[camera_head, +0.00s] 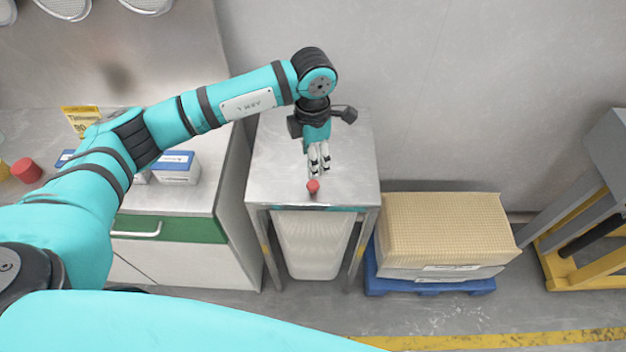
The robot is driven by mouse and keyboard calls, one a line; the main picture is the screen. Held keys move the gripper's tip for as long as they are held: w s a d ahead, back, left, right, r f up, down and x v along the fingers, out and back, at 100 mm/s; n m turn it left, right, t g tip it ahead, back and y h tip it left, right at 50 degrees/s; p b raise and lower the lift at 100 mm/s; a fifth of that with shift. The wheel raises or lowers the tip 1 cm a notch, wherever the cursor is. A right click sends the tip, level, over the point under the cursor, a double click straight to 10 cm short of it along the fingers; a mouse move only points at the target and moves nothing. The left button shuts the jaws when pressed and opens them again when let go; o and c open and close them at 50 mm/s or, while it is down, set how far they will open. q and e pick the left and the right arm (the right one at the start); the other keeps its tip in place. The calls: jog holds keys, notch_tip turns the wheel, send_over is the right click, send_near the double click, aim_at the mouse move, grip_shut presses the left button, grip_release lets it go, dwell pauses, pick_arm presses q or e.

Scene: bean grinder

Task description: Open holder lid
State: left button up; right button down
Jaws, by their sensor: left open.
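The holder is a grey metal stand with a flat top (275,165) in the middle of the view. A small red knob (313,187) stands near the front edge of its top. I cannot make out a separate lid seam. My left gripper (319,170) hangs pointing down over the top, just behind the red knob. Its fingers are open and hold nothing; whether they touch the knob is hard to tell. A pale translucent bin (313,250) sits under the top between the legs. My right gripper is out of view.
A counter with a green drawer (190,230) stands left of the holder, carrying a blue-and-white box (176,167) and a red cap (26,170). A tan-topped stack (445,225) on a blue pallet (385,285) stands at right. A yellow-and-grey frame (590,245) is far right.

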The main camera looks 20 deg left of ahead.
aim_at(313, 184)
pick_arm(q)
notch_tip(313, 184, down, 11)
jog(key=shift+d+r+p, duration=0.1)
jog(key=shift+p, duration=0.95)
grip_shut()
